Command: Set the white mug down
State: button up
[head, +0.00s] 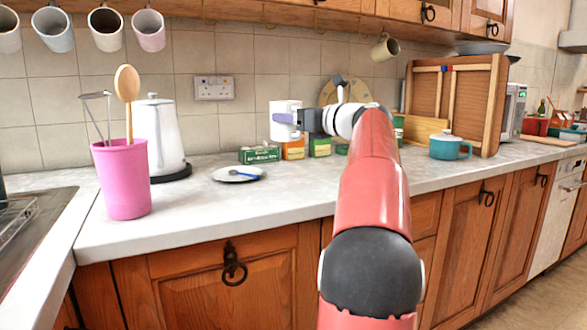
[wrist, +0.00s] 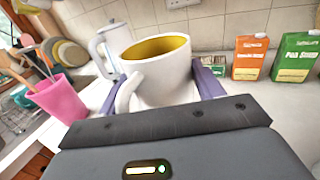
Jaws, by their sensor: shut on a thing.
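The white mug (head: 285,121) is held in my gripper (head: 284,119), up in front of the tiled wall. In the wrist view the mug (wrist: 160,82) is upright or nearly so, with a yellow inside and its handle at the lower left. The purple fingers of my gripper (wrist: 160,88) are on either side of its body. In the head view the mug appears above the counter (head: 270,205), behind the small plate, and seems clear of the surface. The exact gap under it is hard to tell. My arm hides part of the counter behind it.
A plate (head: 238,174) with a blue-handled utensil lies on the counter. A green box (head: 260,154) and cartons (wrist: 250,58) stand by the wall. A white kettle (head: 160,138) and pink utensil holder (head: 122,180) are left; a teal pot (head: 448,147) is right. The front counter is clear.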

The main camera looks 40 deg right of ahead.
notch_tip(320, 180, down, 12)
jog(key=shift+f+b, duration=0.25)
jog(key=shift+b, duration=1)
jog(key=o, duration=1.3)
jog(key=shift+c, duration=0.2)
jog(key=s+d, duration=0.2)
jog(key=s, duration=1)
jog(key=shift+b, duration=0.45)
